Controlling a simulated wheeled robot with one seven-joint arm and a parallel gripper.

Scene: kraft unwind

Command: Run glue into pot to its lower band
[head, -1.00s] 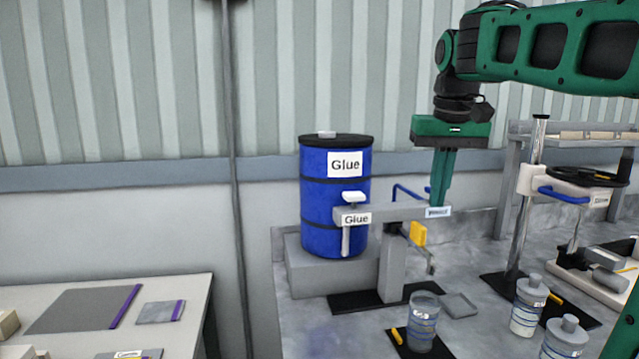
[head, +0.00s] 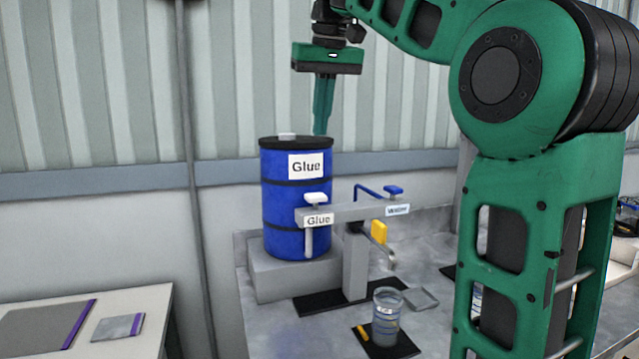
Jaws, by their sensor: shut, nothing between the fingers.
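The blue glue drum (head: 283,205) stands on a grey block at the back of the bench. My gripper (head: 321,132) is shut and empty, pointing down beside the drum's upper right, above the stand's arm.
A small grey plate (head: 420,299) lies right of the pot. A side table (head: 140,301) with grey sheets stands at the left. My arm hides the bench's right part.

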